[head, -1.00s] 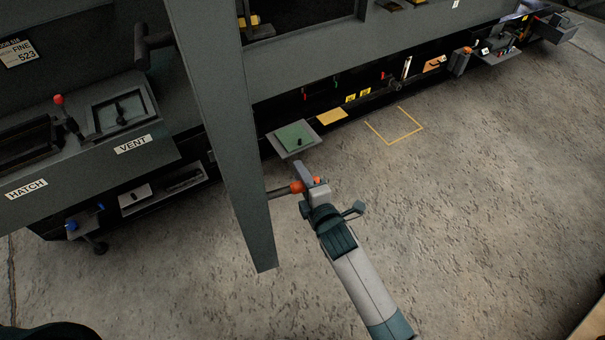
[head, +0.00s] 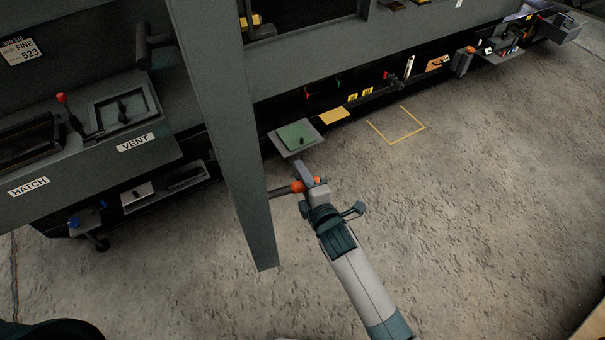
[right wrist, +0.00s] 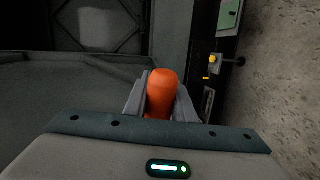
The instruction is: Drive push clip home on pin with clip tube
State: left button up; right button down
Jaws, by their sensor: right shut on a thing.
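My right gripper (head: 308,184) is shut on an orange grip (head: 297,187), which also shows between the jaws in the right wrist view (right wrist: 161,92). A dark shaft (head: 280,191) runs left from the grip and passes out of sight at the grey post; this looks like the clip tube. I cannot tell whether its far end touches anything. I cannot make out the push clip or the pin in either view. My left gripper is not in view.
A grey upright post (head: 225,150) stands just left of the gripper. Behind is a long grey bench with a green plate (head: 296,136), a yellow pad (head: 334,118) and VENT and HATCH labels. Concrete floor to the right is open, with a yellow outline (head: 397,127).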

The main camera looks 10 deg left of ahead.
jog(key=shift+s+a, duration=0.1)
jog(key=shift+a, duration=0.05)
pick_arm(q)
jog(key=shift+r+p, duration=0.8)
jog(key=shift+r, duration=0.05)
pick_arm(e)
jog(key=w+d, duration=0.3)
jog(key=d, duration=0.4)
jog(key=shift+w, duration=0.25)
